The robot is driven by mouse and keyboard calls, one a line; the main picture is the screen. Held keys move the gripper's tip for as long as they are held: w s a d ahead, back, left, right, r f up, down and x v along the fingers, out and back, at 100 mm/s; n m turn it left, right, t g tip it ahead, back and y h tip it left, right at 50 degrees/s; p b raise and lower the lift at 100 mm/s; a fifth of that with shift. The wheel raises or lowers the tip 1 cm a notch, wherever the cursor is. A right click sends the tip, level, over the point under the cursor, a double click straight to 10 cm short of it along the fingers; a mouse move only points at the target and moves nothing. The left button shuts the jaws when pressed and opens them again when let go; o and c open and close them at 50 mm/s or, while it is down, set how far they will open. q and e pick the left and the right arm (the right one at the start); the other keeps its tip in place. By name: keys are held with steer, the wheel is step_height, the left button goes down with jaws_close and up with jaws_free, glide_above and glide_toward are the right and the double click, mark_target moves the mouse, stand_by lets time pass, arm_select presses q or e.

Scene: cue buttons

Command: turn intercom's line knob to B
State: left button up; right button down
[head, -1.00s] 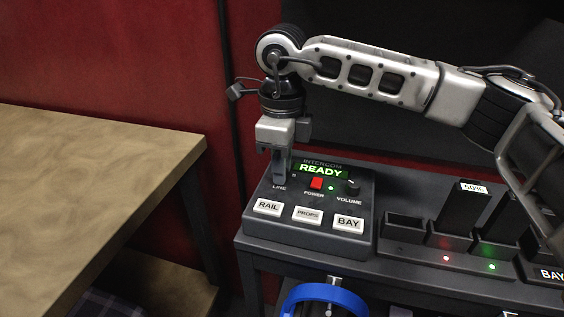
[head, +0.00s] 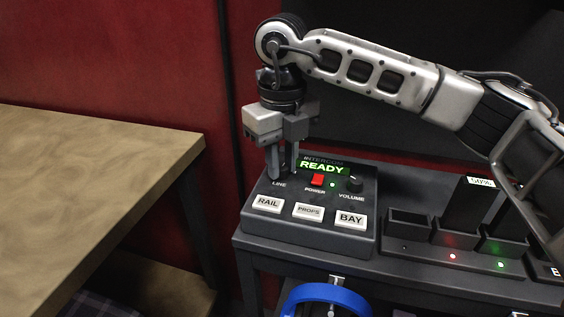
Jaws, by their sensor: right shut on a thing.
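The dark intercom box (head: 274,226) stands on the dark shelf top. Its green screen reads READY. The line knob sits at the box's upper left, above the LINE label (head: 279,184). My right gripper (head: 282,174) points down and is shut on the line knob. The fingers hide the knob, so its pointer and any letters around it cannot be read. A red power switch (head: 317,180) with a green light and the volume knob (head: 354,184) are to the right of the fingers. My left gripper is not in view.
Buttons labelled RAIL (head: 268,204), PROPS (head: 308,211) and BAY (head: 350,219) line the intercom's front. A charging rack (head: 410,247) with red and green lights stands at the right. A wooden table (head: 90,200) is at the left. A blue ring (head: 325,294) hangs below.

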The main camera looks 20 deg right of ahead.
steer(key=m, duration=0.3)
steer(key=shift+r, duration=0.1)
steer(key=shift+m+b, duration=0.3)
steer(key=shift+m, duration=0.2)
steer(key=c, duration=1.3)
jaws_free()
steer(key=shift+o, duration=0.2)
steer(key=shift+r, duration=0.1)
